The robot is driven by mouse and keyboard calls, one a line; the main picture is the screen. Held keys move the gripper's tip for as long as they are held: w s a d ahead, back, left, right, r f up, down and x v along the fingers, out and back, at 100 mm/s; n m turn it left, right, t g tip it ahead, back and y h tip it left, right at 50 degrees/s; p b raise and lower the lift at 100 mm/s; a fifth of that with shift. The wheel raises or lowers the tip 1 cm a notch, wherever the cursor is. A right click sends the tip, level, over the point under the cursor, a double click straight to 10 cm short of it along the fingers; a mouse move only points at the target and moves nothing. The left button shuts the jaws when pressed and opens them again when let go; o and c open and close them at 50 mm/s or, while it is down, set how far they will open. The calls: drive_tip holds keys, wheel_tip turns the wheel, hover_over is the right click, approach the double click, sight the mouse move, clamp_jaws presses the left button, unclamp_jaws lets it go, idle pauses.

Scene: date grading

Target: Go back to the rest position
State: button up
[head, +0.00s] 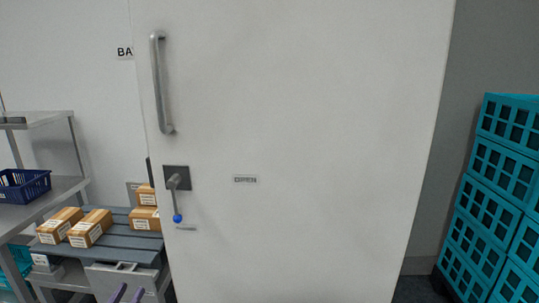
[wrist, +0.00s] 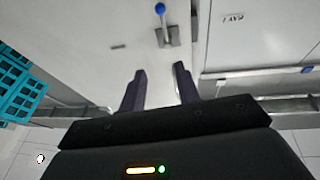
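My gripper (wrist: 158,72) is open in the wrist view, with its two dark purple fingers apart and nothing between them. Its fingertips (head: 127,294) also show at the bottom edge of the head view. A large white door (head: 300,110) fills the middle of the head view, with a long metal pull handle (head: 160,85) and a lever (head: 174,182) ending in a blue knob (head: 178,218). In the wrist view the lever's blue knob (wrist: 160,9) is beyond my fingertips, apart from them.
Turquoise crates (head: 493,175) are stacked at the right. At the left, several brown boxes (head: 90,228) lie on a grey slatted surface (head: 118,244), beside a metal shelf unit (head: 40,207) with a blue basket (head: 24,186). The door partly covers a wall sign (head: 124,52) starting "BA".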

drive_tip(key=w+d+n+g+y, duration=0.3)
drive_tip(key=w+d+g+y, duration=0.2)
drive_tip(key=w+d, duration=1.05)
drive_tip(key=w+d+g, duration=0.2)
drive_tip(key=d+g, duration=0.1)
drive_tip(key=d, duration=0.3)
drive_tip(key=s+d+f+g+h, duration=0.15)
drive_tip(key=s+d+g, duration=0.25)
drive_tip(key=s+d, duration=0.45)
drive_tip(key=s+d+f+m+g, duration=0.1)
drive_tip(key=s+d+f+g, duration=0.2)
drive_tip(key=s+d, duration=0.55)
drive_tip(key=s+d+f+g, duration=0.35)
drive_tip(key=s+d, duration=0.25)
drive_tip(key=d, duration=0.4)
wheel_tip(320, 180, up, 24)
drive_tip(key=p, duration=2.3)
drive_tip(key=shift+s+d, duration=0.3)
drive_tip(key=shift+d, duration=0.1)
drive_tip(key=shift+f+g+h, duration=0.1)
drive_tip(key=shift+g+h, duration=0.15)
